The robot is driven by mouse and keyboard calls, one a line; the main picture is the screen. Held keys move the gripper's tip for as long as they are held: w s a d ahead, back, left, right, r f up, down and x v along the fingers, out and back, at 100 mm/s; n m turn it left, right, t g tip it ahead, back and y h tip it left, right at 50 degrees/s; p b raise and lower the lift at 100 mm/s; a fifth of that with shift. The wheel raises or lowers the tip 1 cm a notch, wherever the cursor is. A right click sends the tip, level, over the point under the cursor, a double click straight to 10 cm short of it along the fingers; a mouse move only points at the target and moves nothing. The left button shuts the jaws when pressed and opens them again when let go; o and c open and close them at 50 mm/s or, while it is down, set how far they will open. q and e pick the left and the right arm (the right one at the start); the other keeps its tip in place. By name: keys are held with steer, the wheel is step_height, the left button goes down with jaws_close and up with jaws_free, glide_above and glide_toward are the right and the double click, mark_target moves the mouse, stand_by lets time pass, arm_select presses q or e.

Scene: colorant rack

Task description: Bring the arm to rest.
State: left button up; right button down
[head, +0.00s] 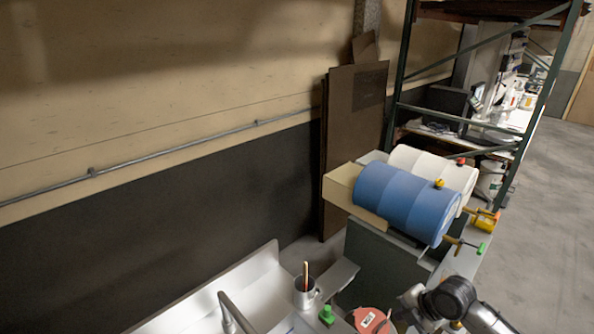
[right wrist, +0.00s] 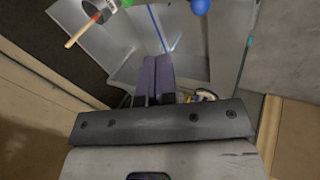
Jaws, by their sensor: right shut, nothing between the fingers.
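My right arm (head: 455,300) enters at the bottom right of the head view, bent, with a black joint and pale links. It is over the near end of the counter, beside a round red lid. Its fingers cannot be made out there. In the right wrist view, my right gripper (right wrist: 158,78) shows two purplish fingers pressed together with nothing between them. They point towards a grey surface. My left gripper is in neither view.
A blue drum (head: 395,200) and a white drum (head: 440,170) lie on a stand. A cup (head: 305,293) holding a stick, a green-topped item (head: 327,314) and the red lid (head: 370,320) are close by.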

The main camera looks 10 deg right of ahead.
step_height(320, 180, up, 8)
steer(key=m+t+h, duration=0.3)
steer(key=m+h, duration=0.2)
steer(key=m, duration=0.9)
steer(key=s+a+m+t, duration=0.2)
steer(key=s+a+m, duration=0.1)
steer(key=s+a, duration=0.4)
steer(key=s+a+f+m+g, duration=0.1)
steer(key=s+a+f+g, duration=0.1)
steer(key=s+f, duration=0.55)
steer(key=s+a+f+m+g+y, duration=0.15)
steer(key=s+f, duration=0.25)
steer(key=s, duration=0.7)
steer(key=s+a+f+m+g, duration=0.25)
steer(key=s+f, duration=0.35)
steer(key=s, duration=0.3)
step_height(320, 180, up, 13)
steer(key=n+p, duration=0.1)
steer(key=p, duration=1.2)
steer(key=shift+w+a, duration=0.25)
steer(key=shift+w, duration=0.05)
